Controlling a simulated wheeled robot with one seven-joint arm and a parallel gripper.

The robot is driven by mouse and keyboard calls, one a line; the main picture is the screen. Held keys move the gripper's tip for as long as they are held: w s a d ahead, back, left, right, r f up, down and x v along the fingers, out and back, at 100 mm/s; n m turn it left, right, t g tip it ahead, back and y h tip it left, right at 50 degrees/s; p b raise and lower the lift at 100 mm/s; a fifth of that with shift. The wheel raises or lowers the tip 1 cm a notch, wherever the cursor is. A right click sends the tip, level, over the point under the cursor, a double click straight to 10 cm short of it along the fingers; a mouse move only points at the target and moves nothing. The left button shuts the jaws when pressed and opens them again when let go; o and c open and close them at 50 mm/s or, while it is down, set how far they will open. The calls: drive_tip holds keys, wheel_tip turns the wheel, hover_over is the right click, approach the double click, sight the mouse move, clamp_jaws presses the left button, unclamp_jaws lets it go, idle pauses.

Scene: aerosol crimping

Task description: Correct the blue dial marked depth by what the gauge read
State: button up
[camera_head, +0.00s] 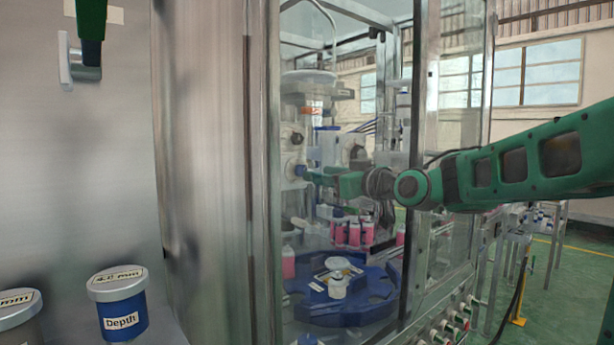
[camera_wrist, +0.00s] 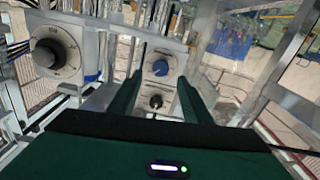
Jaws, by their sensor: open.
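The blue dial (camera_wrist: 160,68) sits on a pale plate inside the machine; its marking is too small to read in the wrist view. It appears as a small blue knob (camera_head: 299,170) in the head view, just left of my fingertips. My gripper (camera_head: 311,176) reaches into the glass enclosure from the right. In the wrist view my gripper (camera_wrist: 161,82) is open and empty, with the blue dial framed between its fingers, apparently a little beyond the tips. A gauge reading is not visible.
A black knob (camera_wrist: 155,101) is below the blue dial, and a larger grey-faced dial (camera_wrist: 46,51) is left. A blue turntable (camera_head: 345,306) and pink-filled containers (camera_head: 353,233) are below my arm. A blue pot labelled Depth (camera_head: 122,318) stands outside, front left. A metal post (camera_head: 262,170) borders the enclosure.

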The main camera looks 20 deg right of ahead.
drive_tip(key=x, duration=0.6)
drive_tip(key=shift+w+a, duration=0.2)
drive_tip(key=shift+w, duration=0.15)
drive_tip(key=shift+c, duration=0.7)
drive_tip(key=c, duration=0.9)
drive_tip(key=shift+d, duration=0.25)
